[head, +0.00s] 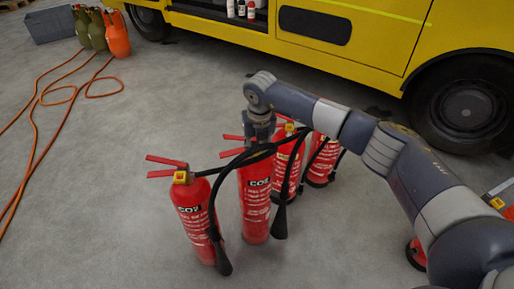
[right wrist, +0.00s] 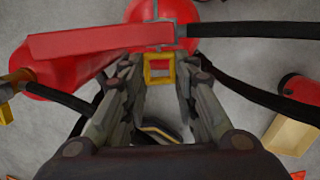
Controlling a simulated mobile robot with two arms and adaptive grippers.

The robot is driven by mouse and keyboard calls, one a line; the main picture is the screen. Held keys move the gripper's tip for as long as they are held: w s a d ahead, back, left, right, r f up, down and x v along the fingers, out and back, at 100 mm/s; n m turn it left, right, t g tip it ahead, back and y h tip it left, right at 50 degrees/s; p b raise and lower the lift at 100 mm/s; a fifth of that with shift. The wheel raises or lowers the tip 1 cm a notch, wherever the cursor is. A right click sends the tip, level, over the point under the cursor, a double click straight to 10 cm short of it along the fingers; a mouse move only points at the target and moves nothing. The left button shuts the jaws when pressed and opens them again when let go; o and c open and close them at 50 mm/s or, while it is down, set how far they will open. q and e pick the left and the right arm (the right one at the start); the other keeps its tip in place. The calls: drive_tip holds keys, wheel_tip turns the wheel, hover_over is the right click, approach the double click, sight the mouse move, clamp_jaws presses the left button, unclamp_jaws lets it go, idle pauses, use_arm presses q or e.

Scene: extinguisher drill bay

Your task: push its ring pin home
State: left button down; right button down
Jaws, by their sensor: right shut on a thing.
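Several red CO2 extinguishers with black hoses stand in a row on the floor. My right gripper (head: 262,132) reaches down over the second extinguisher from the left (head: 255,205) and covers much of its head. In the right wrist view, the fingers (right wrist: 158,74) are shut on a small yellow square ring pin (right wrist: 147,70) at the extinguisher's head, beside its red lever (right wrist: 100,42). How deep the pin sits cannot be told. The leftmost extinguisher (head: 197,222) has its own yellow tag or pin below red levers. My left gripper is out of view.
Two more extinguishers (head: 288,160) (head: 321,162) stand close behind, with black hoses between them. A yellow truck (head: 365,40) fills the back. An orange hose (head: 42,100), coloured cylinders (head: 118,38) and a grey crate (head: 49,25) are at far left. The floor at left is mostly clear.

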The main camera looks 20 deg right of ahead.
idle(0.3)
drive_tip(key=c, duration=1.2)
unclamp_jaws()
